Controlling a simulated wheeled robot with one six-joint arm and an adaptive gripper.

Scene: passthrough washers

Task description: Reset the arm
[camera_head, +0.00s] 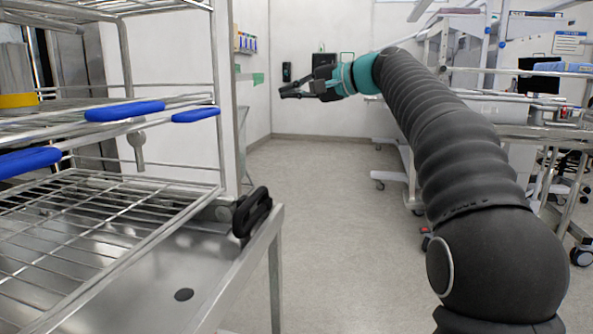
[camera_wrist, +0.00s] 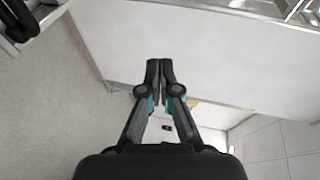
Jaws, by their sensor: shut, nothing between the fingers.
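My arm reaches forward from the lower right in the head view, in a dark ribbed sleeve with a teal wrist. My gripper (camera_head: 284,92) is at its far end, held in the air over the open floor and pointing left. In the wrist view my gripper (camera_wrist: 160,64) has its two fingertips together, with nothing between them. No object touches it.
At left stands a steel rack (camera_head: 90,190) with blue-ended handles, on a steel table with a black handle (camera_head: 252,212). Wheeled steel carts (camera_head: 540,130) stand at right. The grey floor (camera_head: 325,200) between is clear. A white wall is behind.

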